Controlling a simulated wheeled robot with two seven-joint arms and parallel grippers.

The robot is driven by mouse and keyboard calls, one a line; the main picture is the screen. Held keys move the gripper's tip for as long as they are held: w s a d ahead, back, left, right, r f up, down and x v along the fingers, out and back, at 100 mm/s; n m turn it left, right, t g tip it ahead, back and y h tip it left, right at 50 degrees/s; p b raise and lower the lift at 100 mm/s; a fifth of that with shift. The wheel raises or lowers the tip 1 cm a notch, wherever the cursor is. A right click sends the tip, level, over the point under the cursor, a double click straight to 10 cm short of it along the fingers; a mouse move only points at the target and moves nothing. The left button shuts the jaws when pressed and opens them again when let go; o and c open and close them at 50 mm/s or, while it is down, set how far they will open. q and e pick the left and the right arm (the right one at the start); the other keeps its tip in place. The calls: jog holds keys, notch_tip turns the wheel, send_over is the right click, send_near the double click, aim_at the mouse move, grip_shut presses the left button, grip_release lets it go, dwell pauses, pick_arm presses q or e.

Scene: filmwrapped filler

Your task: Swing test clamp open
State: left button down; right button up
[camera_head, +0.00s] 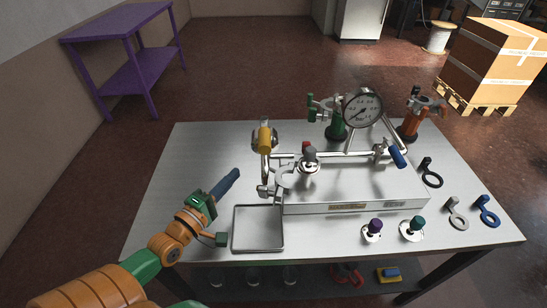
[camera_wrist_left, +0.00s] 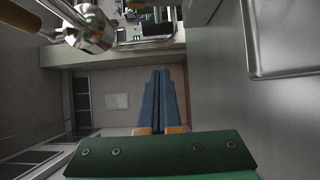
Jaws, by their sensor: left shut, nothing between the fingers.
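A test rig (camera_head: 350,205) with silver pipes and a round gauge (camera_head: 363,107) stands on the grey table. A silver clamp-like fitting (camera_head: 283,180) sits at its left end; I cannot tell for sure whether it is the test clamp, or whether it is open. A yellow-handled silver valve (camera_head: 264,138) stands above it. A silver valve body also shows at upper left in the left wrist view (camera_wrist_left: 92,30). My left gripper (camera_head: 236,172) has its blue fingers shut and empty, left of the fitting and apart from it. My right gripper is out of view.
A shallow metal tray (camera_head: 235,230) lies in front of the fitting, right of my left gripper. Purple-knobbed (camera_head: 374,228) and green-knobbed (camera_head: 413,228) parts stand at the front. Grey (camera_head: 458,213) and blue (camera_head: 488,210) ring tools lie right. The table's left back is clear.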

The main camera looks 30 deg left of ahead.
aim_at(274, 180)
pick_arm(q)
jog(key=w+d+p, duration=0.1)
jog(key=w+d, duration=0.2)
jog(key=w, duration=0.3)
jog(key=shift+w+p, duration=0.35)
jog(key=shift+s+d+p, duration=0.65)
jog(key=shift+s, duration=0.1)
jog(key=shift+w, duration=0.15)
